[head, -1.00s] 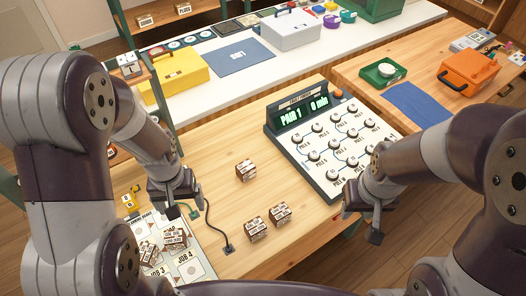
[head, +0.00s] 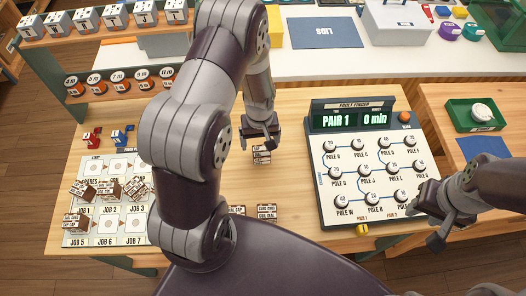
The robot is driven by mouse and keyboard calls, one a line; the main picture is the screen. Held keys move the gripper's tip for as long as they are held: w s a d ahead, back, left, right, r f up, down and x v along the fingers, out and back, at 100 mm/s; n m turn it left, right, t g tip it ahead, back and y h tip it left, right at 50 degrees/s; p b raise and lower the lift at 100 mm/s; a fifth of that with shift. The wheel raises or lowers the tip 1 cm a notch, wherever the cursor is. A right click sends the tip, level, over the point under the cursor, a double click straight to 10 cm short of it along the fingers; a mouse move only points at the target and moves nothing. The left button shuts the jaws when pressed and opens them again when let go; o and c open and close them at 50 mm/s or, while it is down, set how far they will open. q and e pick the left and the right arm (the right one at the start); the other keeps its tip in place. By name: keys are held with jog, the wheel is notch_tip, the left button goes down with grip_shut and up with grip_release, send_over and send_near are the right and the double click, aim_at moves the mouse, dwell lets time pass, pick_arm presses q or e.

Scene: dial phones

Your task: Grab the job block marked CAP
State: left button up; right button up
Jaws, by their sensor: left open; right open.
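Brown-and-white job blocks lie on the wooden table. One block (head: 261,155) stands alone directly below my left gripper (head: 260,141), which is open, with its fingertips close above or at the block; I cannot tell if they touch. The small print is too fine to tell surely which block reads CAP. My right gripper (head: 430,226) is open and empty, beside the fault finder.
The fault finder (head: 325,205) with its knobs fills the table's right part. Red and blue small pieces (head: 122,137) stand behind the board.

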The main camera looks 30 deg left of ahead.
aim_at(261, 148)
pick_arm(q)
jog(key=f+p, duration=0.1)
jog(key=f, duration=0.5)
jog(key=shift+w+f, duration=0.1)
jog(key=shift+w, duration=0.1)
jog(key=shift+w+f, duration=0.1)
jog(key=shift+f, duration=0.05)
jog(key=c, duration=1.1)
